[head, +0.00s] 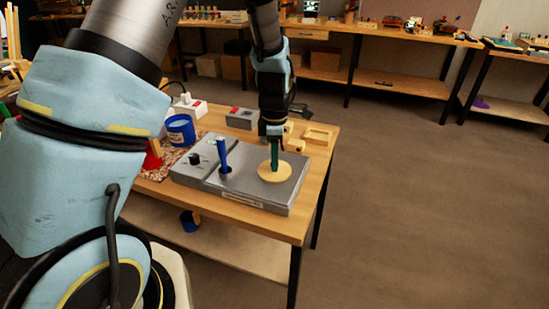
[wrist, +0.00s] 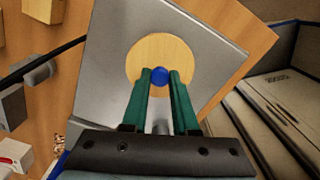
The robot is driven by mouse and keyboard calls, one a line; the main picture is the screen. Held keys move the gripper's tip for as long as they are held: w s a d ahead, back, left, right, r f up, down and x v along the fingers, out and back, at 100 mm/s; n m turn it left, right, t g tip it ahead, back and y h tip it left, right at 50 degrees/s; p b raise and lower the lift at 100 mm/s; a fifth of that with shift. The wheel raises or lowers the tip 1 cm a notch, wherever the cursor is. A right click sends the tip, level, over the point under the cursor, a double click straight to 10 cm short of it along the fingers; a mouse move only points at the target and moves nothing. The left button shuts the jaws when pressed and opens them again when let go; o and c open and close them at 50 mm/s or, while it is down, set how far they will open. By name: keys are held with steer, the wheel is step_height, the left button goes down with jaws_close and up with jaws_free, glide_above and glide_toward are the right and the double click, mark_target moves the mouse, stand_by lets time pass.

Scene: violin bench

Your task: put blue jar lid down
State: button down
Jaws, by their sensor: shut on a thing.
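The lid is a pale wooden disc (head: 275,173) with a small blue knob (wrist: 159,73) at its middle. It is level over the right part of the grey box (head: 214,183). I cannot tell whether it touches the box top or is just above it. My gripper (head: 274,164) points straight down, with its green fingers shut on the blue knob. In the wrist view the disc (wrist: 143,48) shows beyond the fingertips (wrist: 160,76). A blue jar (head: 181,130) stands left of the box, behind it.
A blue lever (head: 222,156) and a black knob (head: 195,159) stand up from the box left of the lid. A wooden tray (head: 319,135) and a grey box with a red switch (head: 242,118) lie behind. The bench's right edge is close to the grey box.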

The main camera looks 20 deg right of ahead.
steer(key=shift+f, duration=0.15)
steer(key=c, duration=0.7)
jaws_free()
step_height(320, 180, up, 12)
steer(key=b, duration=0.2)
steer(key=s+a+m, duration=0.1)
steer(key=a+m, duration=0.4)
steer(key=a, duration=0.5)
steer(key=s+a+f+m+t, duration=0.1)
steer(key=a+m, duration=0.4)
steer(key=a, duration=0.5)
steer(key=s+a+m, duration=0.2)
steer(key=a+m, duration=0.3)
steer(key=a, duration=0.5)
steer(key=shift+a+f+t, duration=0.1)
steer(key=shift+f+t, duration=0.2)
steer(key=shift+f, duration=0.1)
